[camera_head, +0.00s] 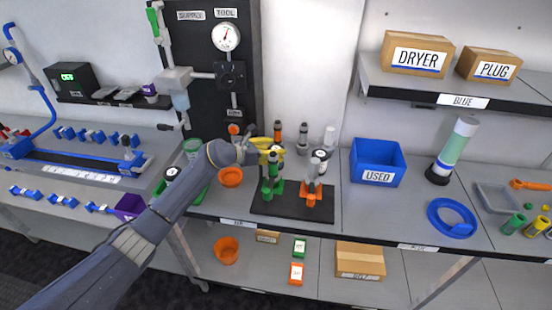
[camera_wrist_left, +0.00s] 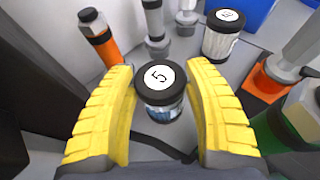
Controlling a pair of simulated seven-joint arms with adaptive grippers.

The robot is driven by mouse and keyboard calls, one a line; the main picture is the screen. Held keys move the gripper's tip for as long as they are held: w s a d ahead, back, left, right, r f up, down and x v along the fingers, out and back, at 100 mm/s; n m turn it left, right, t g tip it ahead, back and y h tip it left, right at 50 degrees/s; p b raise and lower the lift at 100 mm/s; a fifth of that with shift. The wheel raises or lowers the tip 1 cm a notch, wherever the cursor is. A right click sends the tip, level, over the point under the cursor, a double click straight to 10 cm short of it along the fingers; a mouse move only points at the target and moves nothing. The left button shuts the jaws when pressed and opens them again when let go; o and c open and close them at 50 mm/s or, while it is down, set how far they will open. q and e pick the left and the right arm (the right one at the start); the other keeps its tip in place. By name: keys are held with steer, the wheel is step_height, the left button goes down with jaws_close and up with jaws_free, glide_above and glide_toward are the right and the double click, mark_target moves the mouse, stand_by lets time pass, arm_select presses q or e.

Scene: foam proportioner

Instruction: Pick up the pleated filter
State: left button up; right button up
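My left gripper (camera_head: 268,147) is open at the back of the bench in the head view. In the left wrist view its yellow fingers (camera_wrist_left: 160,85) stand on either side of a short cartridge (camera_wrist_left: 160,90) with a black lid marked 5. Gaps show between the fingers and the cartridge, which has a clear bluish lower part. A second black-lidded cartridge (camera_wrist_left: 221,35) with a white, ridged, pleated-looking side stands beyond the right finger; its label seems to read 10. It also shows in the head view (camera_head: 320,155). My right gripper is not in view.
A black mat (camera_head: 292,207) holds a green stand (camera_head: 272,180) and an orange stand (camera_head: 313,185), close in front of the gripper. An orange-black cylinder (camera_wrist_left: 100,40) and a grey cylinder (camera_wrist_left: 155,25) stand behind. A blue USED bin (camera_head: 377,163) is to the right.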

arm_select(q)
steer(key=c, duration=0.7)
steer(key=shift+o, duration=0.2)
